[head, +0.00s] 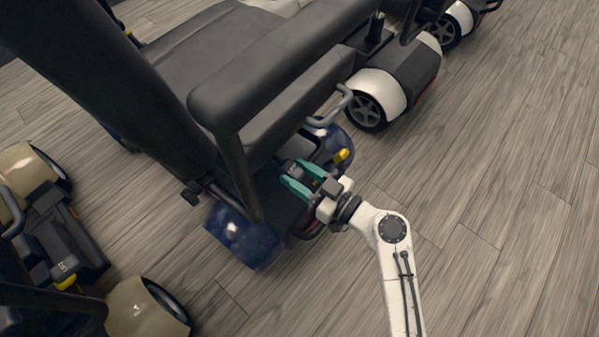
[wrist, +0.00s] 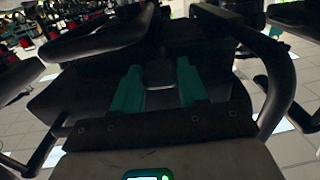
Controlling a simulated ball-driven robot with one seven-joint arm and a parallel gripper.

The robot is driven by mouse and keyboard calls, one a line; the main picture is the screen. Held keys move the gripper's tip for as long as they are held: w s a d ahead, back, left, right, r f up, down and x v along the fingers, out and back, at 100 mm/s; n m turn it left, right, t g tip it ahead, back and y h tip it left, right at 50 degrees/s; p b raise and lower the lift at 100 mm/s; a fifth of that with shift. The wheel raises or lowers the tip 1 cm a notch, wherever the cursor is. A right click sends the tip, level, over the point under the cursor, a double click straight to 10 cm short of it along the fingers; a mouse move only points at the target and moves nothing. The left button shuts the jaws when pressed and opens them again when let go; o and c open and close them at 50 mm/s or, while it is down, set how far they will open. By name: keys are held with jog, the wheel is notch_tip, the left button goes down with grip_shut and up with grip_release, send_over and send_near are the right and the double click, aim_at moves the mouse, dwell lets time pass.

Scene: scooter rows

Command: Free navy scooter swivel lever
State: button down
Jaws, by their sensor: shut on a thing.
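The navy scooter (head: 243,239) stands in the middle of the head view, with glossy dark blue rear fenders and a black seat (head: 285,70). My gripper (head: 292,171) reaches in low behind the seat, over the scooter's dark rear body between the fenders. Its teal fingers also show in the wrist view (wrist: 158,66), either side of a small dark grey part (wrist: 160,74). The gripper is shut on that part; I cannot tell for sure whether it is the swivel lever. A yellow lever (head: 341,156) stands beside the gripper, to its right, apart from the fingers.
A curved grey bar (head: 335,106) rises close above the gripper. A beige scooter (head: 135,309) stands at lower left, and a white one (head: 378,88) at upper right. Dark seat parts overhang the gripper. The wood-look floor (head: 500,220) at right is clear.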

aim_at(282, 149)
jog(key=shift+r+g+h+p, duration=0.5)
jog(key=shift+r+p, duration=0.75)
jog(key=shift+p, duration=1.05)
jog(key=r+h+p, duration=0.1)
jog(key=p, duration=0.3)
jog(key=shift+r+g+h, duration=0.3)
jog(key=shift+r, duration=0.1)
jog(key=shift+w+a+r+p, duration=0.15)
jog(key=shift+r+p, duration=0.15)
jog(key=shift+r, duration=0.5)
jog(key=shift+w+a+r+p, duration=0.1)
jog(key=shift+r+p, duration=0.2)
jog(key=shift+r, duration=0.45)
jog(key=c, duration=0.7)
grip_release()
jog(key=shift+a, duration=0.1)
jog(key=shift+f, duration=0.1)
jog(key=p+v, duration=0.2)
jog(key=v, duration=0.8)
jog(key=shift+s+d, duration=0.25)
jog(key=shift+d, duration=0.1)
